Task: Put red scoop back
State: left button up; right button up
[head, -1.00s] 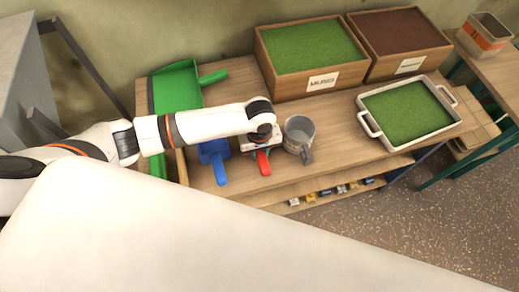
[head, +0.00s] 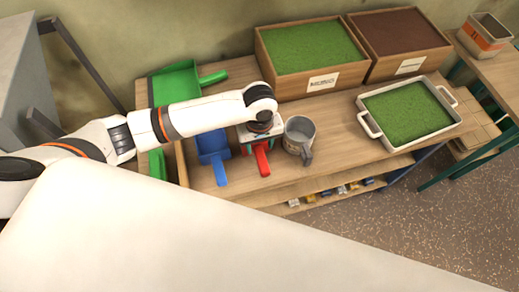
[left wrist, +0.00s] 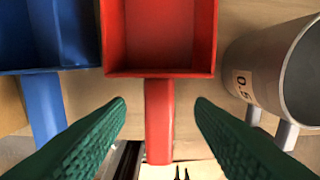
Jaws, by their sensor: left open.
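The red scoop (head: 262,160) rests on the wooden table between the blue scoop and the grey mug. Its handle points toward the table's front edge. In the left wrist view the red scoop (left wrist: 160,38) is empty, with its handle running down between my fingers. My left gripper (left wrist: 160,106) is open, with one green finger on each side of the handle and a gap on both sides. In the head view my left wrist hides part of the scoop's tray. My right gripper is not in view.
The blue scoop (head: 214,150) lies close on the left, and the grey mug (head: 299,136) stands close on the right. A green scoop (head: 177,85) lies further left. A filled white tray (head: 370,128) and wooden boxes (head: 290,87) stand to the right and behind.

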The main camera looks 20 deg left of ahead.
pick_arm(q)
notch_tip(320, 180, up, 7)
dwell(0.3)
dwell(0.5)
